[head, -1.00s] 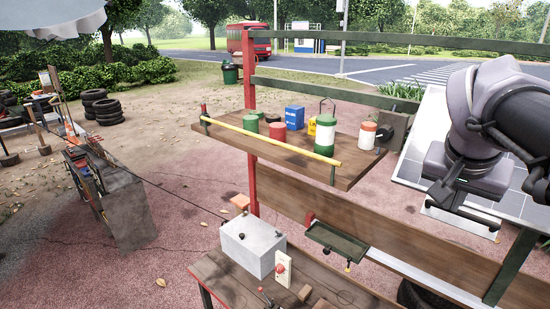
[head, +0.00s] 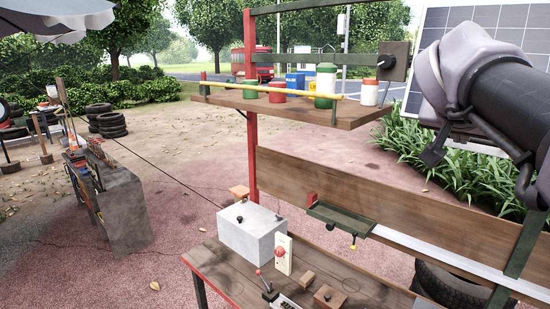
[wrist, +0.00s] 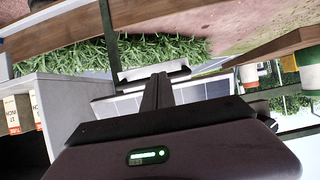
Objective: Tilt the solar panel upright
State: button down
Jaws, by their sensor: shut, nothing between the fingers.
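The solar panel (head: 505,28) is at the upper right in the head view, a pale-framed grid of dark cells. It stands steeply, partly hidden behind my arm. Whether it is fully upright cannot be told. In the wrist view part of the gridded panel (wrist: 212,88) shows behind my fingers. My gripper (wrist: 158,80) is shut and empty in the wrist view. Its dark fingers point toward a pale bar (wrist: 150,72) in front of the panel. Whether they touch it is not clear.
A wooden shelf (head: 290,112) with cans and a yellow front rail stands left of the panel. Below is a workbench (head: 225,268) with a grey box (head: 250,232) and a red-knobbed lever (head: 283,255). Green posts and rails run near my arm. Grass (head: 455,175) grows below the panel.

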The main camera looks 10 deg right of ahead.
jog(key=w+d+f+h+b, duration=0.1)
jog(key=b, duration=0.3)
jog(key=w+d+f+t+h+b, duration=0.1)
jog(key=w+d+f+b, duration=0.1)
jog(key=b, duration=0.1)
jog(key=shift+w+f+b, duration=0.1)
jog(key=shift+f+b, duration=0.15)
jog(key=shift+b, duration=0.15)
